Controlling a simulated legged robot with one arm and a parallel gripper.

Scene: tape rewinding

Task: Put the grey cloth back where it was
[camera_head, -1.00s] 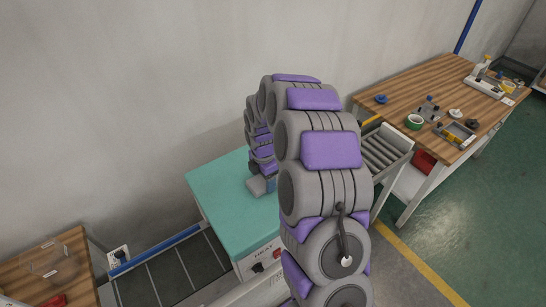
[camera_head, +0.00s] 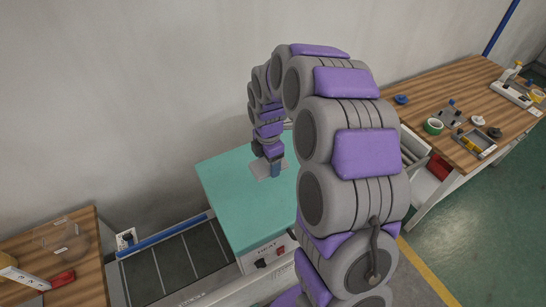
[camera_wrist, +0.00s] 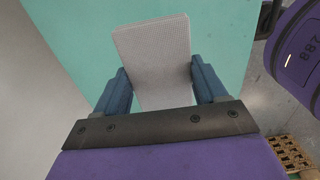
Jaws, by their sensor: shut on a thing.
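The grey cloth (camera_wrist: 152,50) is a flat, pale woven rectangle in the wrist view. Its near end lies between the two blue fingers of my gripper (camera_wrist: 163,88), which are shut on it. The rest stretches out ahead over the teal top. In the head view, my gripper (camera_head: 275,170) points down over the teal-topped stand (camera_head: 235,205), and a grey edge of the cloth (camera_head: 259,172) shows beside it. I cannot tell whether the cloth touches the top. My arm hides part of the stand's right side.
The stand has a front panel marked HEAT (camera_head: 265,255). A dark conveyor (camera_head: 165,265) lies left of it. A wooden table with a clear bowl (camera_head: 62,240) is at the lower left. A wooden bench (camera_head: 440,100) with a green tape roll (camera_head: 434,126) and tools is at the right.

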